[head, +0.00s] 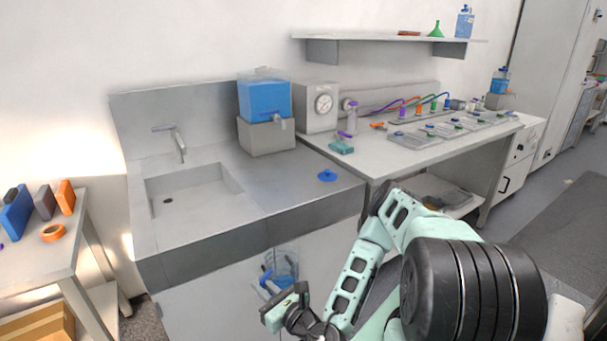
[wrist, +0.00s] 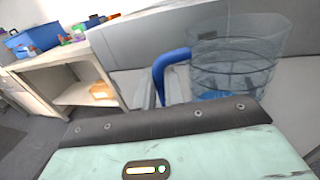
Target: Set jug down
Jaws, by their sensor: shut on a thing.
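The clear jug (head: 284,266) with a blue handle is in front of the sink counter's front face, below the level of its top. It also shows large in the wrist view (wrist: 238,62), with its blue handle (wrist: 168,68) toward my gripper. My gripper (head: 268,281) is shut on the jug at its handle, and the jug looks roughly upright. A little blue shows low in the jug; I cannot tell if it is liquid. The fingertips are mostly hidden. A blue lid (head: 327,175) lies on the grey counter (head: 240,208).
A sink basin (head: 190,192) with a tap is at the counter's left. A blue-filled tank (head: 265,99) stands on a grey block at the back. The counter right of the basin is mostly clear. A bench (head: 385,160) with trays is right; a table (head: 30,262) is left.

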